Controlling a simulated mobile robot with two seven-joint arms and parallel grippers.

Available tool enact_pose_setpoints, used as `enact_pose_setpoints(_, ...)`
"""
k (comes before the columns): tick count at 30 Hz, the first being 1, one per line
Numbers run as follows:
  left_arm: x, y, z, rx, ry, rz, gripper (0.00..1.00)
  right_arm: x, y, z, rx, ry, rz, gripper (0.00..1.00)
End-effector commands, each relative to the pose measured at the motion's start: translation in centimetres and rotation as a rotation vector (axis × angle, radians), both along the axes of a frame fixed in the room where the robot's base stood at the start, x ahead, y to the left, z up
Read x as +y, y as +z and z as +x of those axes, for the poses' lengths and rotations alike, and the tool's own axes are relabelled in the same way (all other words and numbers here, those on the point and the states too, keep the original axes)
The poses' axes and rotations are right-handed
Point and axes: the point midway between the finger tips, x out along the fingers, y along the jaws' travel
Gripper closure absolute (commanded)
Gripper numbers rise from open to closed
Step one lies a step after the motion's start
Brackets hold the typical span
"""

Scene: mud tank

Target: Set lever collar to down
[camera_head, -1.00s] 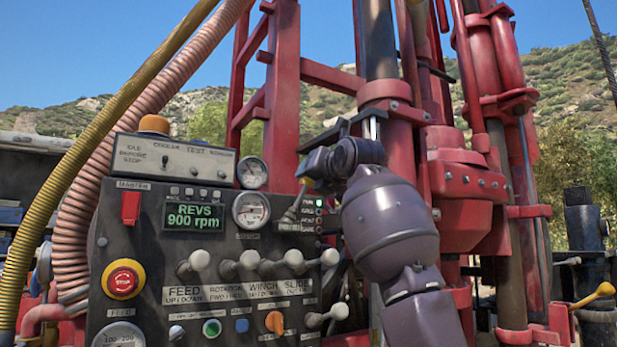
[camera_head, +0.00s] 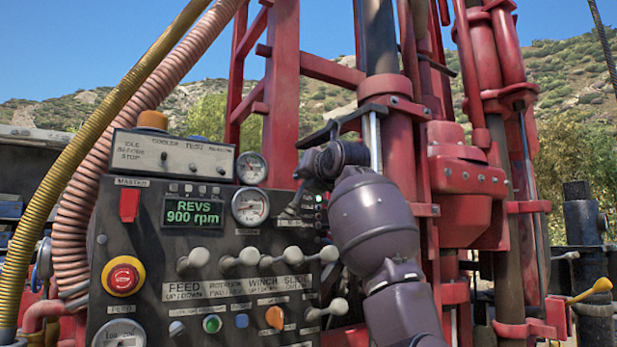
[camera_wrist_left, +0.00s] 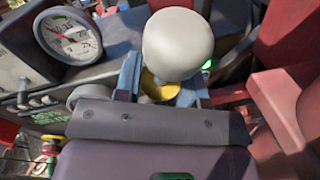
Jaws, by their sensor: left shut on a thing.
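In the left wrist view a lever with a large pale round knob (camera_wrist_left: 177,44) stands in front of my left gripper. A yellow collar (camera_wrist_left: 160,88) sits just under the knob. My left gripper (camera_wrist_left: 165,93) is shut on this collar, with one blue-grey finger on each side. The knob covers part of the collar and most of the lever shaft is hidden. In the head view my left gripper (camera_head: 300,190) is at the right edge of the control panel (camera_head: 150,245), beside the lower round gauge, and the collar cannot be made out there. My right gripper is not in view.
A row of levers with pale knobs (camera_head: 247,257) lies below the gripper. The lower gauge (camera_head: 250,206) is just left of it. A red emergency button (camera_head: 123,276) is at the panel's left. Red rig columns (camera_head: 395,145) stand close behind my arm.

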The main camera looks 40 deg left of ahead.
Motion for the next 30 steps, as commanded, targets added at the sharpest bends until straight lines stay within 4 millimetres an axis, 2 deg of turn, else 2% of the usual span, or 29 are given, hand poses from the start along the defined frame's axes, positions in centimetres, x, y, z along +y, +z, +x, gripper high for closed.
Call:
enact_pose_setpoints(1, 0.0, 0.0, 0.0, 0.000, 0.000, 0.000, 0.92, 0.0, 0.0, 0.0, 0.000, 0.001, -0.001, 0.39)
enact_pose_setpoints(3, 0.0, 0.0, 0.0, 0.000, 0.000, 0.000, 1.00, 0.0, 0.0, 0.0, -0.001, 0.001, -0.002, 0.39)
enact_pose_setpoints(8, 0.0, -0.2, 0.0, 0.000, 0.000, 0.000, 1.00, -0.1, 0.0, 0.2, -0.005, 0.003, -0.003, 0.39)
enact_pose_setpoints(16, 0.6, -1.6, -0.3, 0.000, -0.001, -0.002, 1.00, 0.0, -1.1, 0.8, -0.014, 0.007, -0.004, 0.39)
enact_pose_setpoints(24, 0.7, -1.6, -0.3, 0.003, 0.000, -0.005, 1.00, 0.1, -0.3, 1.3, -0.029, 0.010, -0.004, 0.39)
enact_pose_setpoints(25, 0.7, -1.7, -0.3, 0.004, 0.001, -0.006, 0.61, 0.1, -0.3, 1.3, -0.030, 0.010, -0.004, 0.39)
enact_pose_setpoints(30, 0.7, -1.6, -0.4, 0.002, 0.001, -0.003, 0.37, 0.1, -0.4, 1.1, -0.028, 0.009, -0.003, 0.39)
